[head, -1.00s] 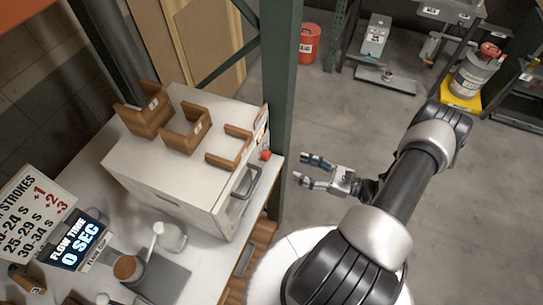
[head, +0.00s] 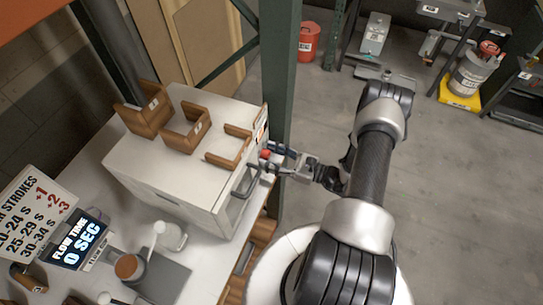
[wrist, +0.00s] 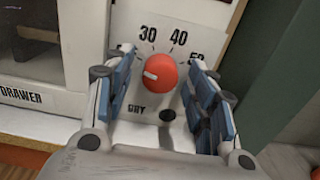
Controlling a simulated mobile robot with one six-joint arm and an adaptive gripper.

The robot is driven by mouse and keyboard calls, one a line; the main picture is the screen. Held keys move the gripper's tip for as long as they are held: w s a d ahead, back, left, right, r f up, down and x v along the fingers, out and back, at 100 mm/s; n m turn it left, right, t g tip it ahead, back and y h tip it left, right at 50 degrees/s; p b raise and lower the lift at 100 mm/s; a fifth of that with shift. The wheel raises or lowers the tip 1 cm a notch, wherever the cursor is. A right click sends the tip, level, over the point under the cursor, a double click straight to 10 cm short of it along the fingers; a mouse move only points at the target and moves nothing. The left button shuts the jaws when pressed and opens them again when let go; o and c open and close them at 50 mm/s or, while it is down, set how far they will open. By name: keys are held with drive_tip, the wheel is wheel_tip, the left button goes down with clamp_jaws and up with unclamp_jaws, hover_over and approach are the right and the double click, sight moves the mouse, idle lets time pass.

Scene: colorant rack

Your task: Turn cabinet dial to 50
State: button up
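The red cabinet dial (wrist: 160,72) is on the cabinet's white panel in the wrist view, with a white mark on its left part. The numbers 30 and 40 (wrist: 179,38) show above it. A 50 at the upper right is partly hidden by a finger, and the label at the upper left is mostly covered. My gripper (wrist: 163,60) is open, with one blue-padded finger on each side of the dial and gaps visible between. In the head view the dial (head: 265,154) shows at the cabinet's right side, at the tips of my gripper (head: 272,158).
The white cabinet (head: 195,185) carries brown holders (head: 185,136) on top and has a dark handle (head: 247,181) beside the dial. A green post (head: 281,90) stands close to my gripper.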

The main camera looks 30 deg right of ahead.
drive_tip(key=c, duration=1)
drive_tip(key=shift+c, duration=0.2)
